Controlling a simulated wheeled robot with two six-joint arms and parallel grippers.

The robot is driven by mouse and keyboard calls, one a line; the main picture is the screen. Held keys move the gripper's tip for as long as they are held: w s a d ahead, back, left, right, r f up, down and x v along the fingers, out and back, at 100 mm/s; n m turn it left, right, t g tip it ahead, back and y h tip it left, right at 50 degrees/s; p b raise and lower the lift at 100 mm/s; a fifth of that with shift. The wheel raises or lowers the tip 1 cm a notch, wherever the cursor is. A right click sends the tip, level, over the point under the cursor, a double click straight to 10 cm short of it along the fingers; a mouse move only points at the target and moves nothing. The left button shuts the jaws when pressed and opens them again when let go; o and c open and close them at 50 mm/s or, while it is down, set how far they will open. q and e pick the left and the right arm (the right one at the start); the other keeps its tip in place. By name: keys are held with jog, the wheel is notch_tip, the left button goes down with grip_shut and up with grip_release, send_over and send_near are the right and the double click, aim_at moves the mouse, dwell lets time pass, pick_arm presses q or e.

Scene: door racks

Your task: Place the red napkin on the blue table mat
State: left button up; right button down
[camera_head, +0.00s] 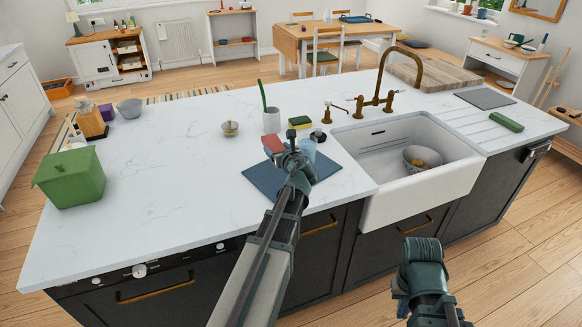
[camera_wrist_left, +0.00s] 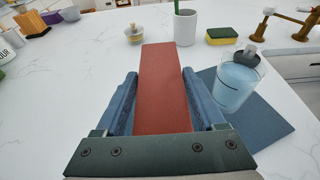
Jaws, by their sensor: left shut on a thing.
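The red napkin (camera_wrist_left: 162,90) is a flat, folded strip held between the fingers of my left gripper (camera_wrist_left: 160,100). In the head view the napkin (camera_head: 272,144) sticks out past the left gripper (camera_head: 287,158), over the back left part of the blue table mat (camera_head: 264,181). The mat lies flat on the white counter, and it also shows in the left wrist view (camera_wrist_left: 262,125), right of the napkin. Whether the napkin touches anything below is unclear. My right gripper (camera_head: 412,290) is in front of the counter, away from the mat; its fingertips are not clear.
A glass of blue liquid (camera_wrist_left: 237,80) stands on the mat, close to the right of the left gripper. Behind are a white cup (camera_head: 271,121), a sponge (camera_head: 299,123) and a small lidded jar (camera_head: 230,128). The sink (camera_head: 420,190) is to the right. The counter's left middle is clear.

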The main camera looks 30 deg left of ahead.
pick_arm(q)
jog(key=shift+f+b, duration=0.35)
jog(key=shift+b, duration=0.05)
jog(key=b, duration=0.6)
send_over(279, 180)
notch_tip(279, 180, down, 6)
jog(key=shift+a+r, duration=0.1)
jog(key=shift+r, duration=0.05)
notch_tip(279, 180, down, 4)
jog(key=b, duration=0.3)
jog(key=shift+r, duration=0.15)
